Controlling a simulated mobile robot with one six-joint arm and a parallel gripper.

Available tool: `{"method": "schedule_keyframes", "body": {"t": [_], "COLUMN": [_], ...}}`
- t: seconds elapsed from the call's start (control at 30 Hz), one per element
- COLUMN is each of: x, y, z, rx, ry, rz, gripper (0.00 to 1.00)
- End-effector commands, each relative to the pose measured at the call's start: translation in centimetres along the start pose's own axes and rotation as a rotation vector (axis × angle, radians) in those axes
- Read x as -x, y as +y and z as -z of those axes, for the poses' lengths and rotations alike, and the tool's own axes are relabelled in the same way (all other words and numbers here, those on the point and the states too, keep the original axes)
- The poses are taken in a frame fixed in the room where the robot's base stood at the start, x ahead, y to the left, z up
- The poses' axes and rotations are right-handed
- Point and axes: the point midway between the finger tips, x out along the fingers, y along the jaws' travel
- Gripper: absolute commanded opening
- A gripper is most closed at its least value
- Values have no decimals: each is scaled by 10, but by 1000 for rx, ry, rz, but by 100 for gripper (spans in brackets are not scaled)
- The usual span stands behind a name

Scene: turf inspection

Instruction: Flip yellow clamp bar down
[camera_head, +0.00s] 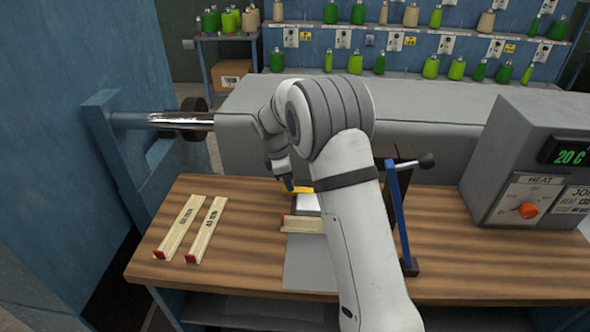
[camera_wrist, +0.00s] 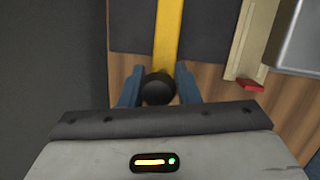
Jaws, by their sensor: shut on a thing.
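The yellow clamp bar (camera_wrist: 168,38) runs up from my gripper in the wrist view, over a dark grey plate. It ends in a round black knob (camera_wrist: 158,88). My gripper (camera_wrist: 158,84) has its blue fingers on both sides of the knob and is shut on it. In the head view a short piece of the yellow bar (camera_head: 297,189) shows beside my gripper (camera_head: 287,181), low over the bench. My arm hides most of the clamp and the grey plate (camera_head: 307,272) there.
The wooden bench (camera_head: 240,262) carries two pale strips with red ends (camera_head: 180,227) on the left and another pale strip (camera_head: 301,224) on the plate. A blue upright lever (camera_head: 401,215) stands right of my arm. A grey heat control box (camera_head: 535,165) stands at the right.

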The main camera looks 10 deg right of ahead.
Motion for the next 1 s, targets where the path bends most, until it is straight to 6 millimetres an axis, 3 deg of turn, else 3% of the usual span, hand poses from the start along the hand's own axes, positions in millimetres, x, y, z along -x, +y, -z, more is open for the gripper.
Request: {"method": "schedule_keyframes", "body": {"t": [0.13, 0.6, 0.63, 0.83, 1.0], "x": [-12, -17, -17, -16, -15], "y": [-2, -2, -2, -2, -1], "z": [6, 7, 7, 6, 5], "rx": [-2, -1, -1, -1, -1], "ry": [2, 3, 3, 2, 2], "rz": [4, 6, 6, 4, 3], "gripper": [0, 0, 32, 48, 49]}}
